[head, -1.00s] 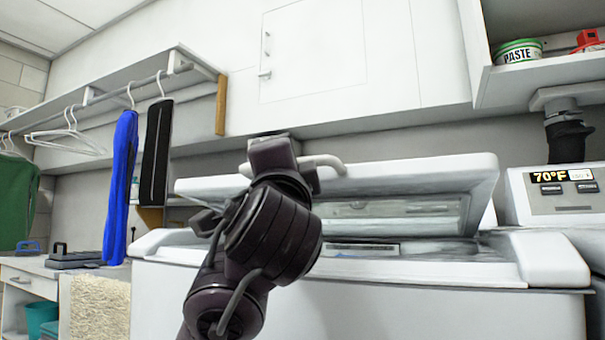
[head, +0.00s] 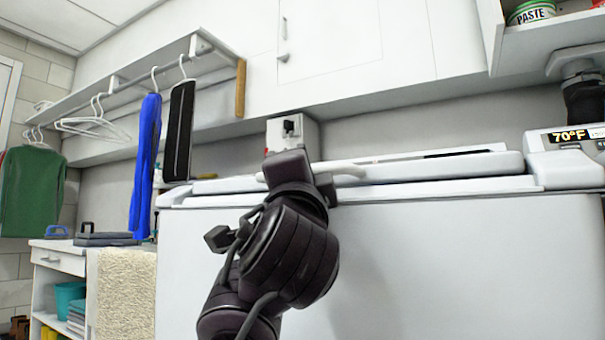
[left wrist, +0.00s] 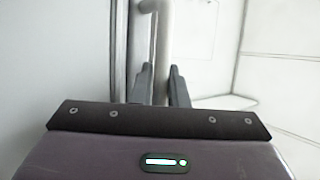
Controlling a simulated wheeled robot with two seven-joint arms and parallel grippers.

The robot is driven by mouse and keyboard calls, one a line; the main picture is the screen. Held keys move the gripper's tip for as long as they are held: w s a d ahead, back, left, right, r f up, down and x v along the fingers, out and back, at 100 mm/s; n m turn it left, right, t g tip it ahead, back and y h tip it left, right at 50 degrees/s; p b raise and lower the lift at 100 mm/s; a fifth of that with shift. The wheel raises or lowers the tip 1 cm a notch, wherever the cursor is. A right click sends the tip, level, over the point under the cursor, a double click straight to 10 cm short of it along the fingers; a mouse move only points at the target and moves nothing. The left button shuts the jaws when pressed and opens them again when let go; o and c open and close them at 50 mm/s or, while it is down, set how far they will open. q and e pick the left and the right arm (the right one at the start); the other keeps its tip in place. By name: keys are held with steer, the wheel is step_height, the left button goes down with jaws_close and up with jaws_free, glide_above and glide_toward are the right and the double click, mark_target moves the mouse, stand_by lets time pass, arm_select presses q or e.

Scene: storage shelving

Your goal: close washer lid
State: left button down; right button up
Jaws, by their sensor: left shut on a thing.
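The white washer (head: 440,250) fills the right half of the head view. Its white lid (head: 450,167) lies nearly level, just above or on the washer's top rim; I cannot tell whether a thin gap stays. A pale bar handle (head: 348,168) runs along the lid's front edge. My left gripper (head: 312,172) is at the left part of the handle, with its dark wrist hiding part of the lid and washer front. In the left wrist view, the fingers (left wrist: 162,88) are on both sides of the handle (left wrist: 165,40) and shut on it. My right gripper is not in view.
A control panel reading 70°F (head: 570,145) is behind the lid at right, below a dark fixture (head: 585,97). A hanging rail with a blue garment (head: 146,165) and a green one (head: 32,190) is at left. A counter (head: 60,250) stands left of the washer.

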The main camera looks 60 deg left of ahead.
arm_select(q)
steer(key=shift+d+f, duration=0.15)
steer(key=shift+f, duration=0.3)
steer(key=c, duration=1.4)
jaws_free()
steer(key=shift+c, duration=0.2)
steer(key=shift+r, duration=0.1)
